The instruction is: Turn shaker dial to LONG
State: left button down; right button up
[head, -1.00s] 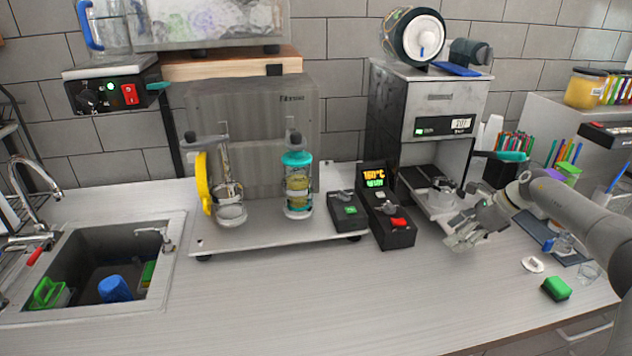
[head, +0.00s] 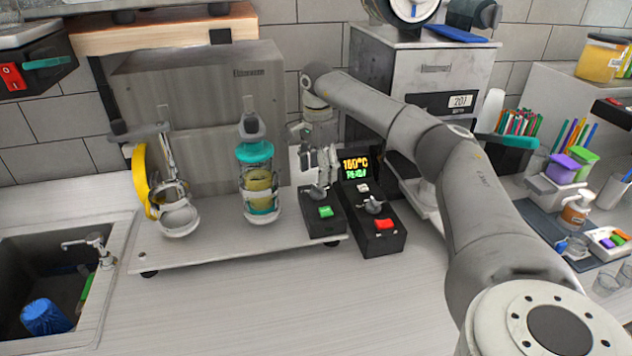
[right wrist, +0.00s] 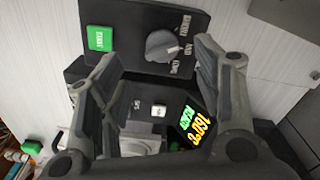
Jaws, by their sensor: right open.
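The shaker control box (head: 322,226) with its green button (head: 325,212) stands at the right end of the white platform. In the right wrist view it is a black panel with a green START button (right wrist: 100,38) and a grey dial (right wrist: 168,45). Small white labels, seemingly SHORT, MID and LONG, run along the dial's right side. The pointer seems turned toward the middle label, but I cannot be sure. My left gripper is out of view.
A black box (head: 381,243) with a 160°C display and red switch stands close to the right. The counter in front is clear. A sink (head: 50,290) is at left.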

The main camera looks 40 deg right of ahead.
aim_at(318, 187)
jog(key=f, duration=0.2)
jog(key=f+p, duration=0.1)
jog(key=f, duration=0.1)
jog(key=shift+w+d+f, duration=0.15)
jog(key=shift+d+f, duration=0.05)
jog(key=shift+f, duration=0.05)
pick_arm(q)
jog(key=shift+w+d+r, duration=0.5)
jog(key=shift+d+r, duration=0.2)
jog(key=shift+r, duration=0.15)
pick_arm(e)
jog(key=shift+a+f, duration=0.1)
jog(key=shift+f, duration=0.45)
jog(key=c, duration=1)
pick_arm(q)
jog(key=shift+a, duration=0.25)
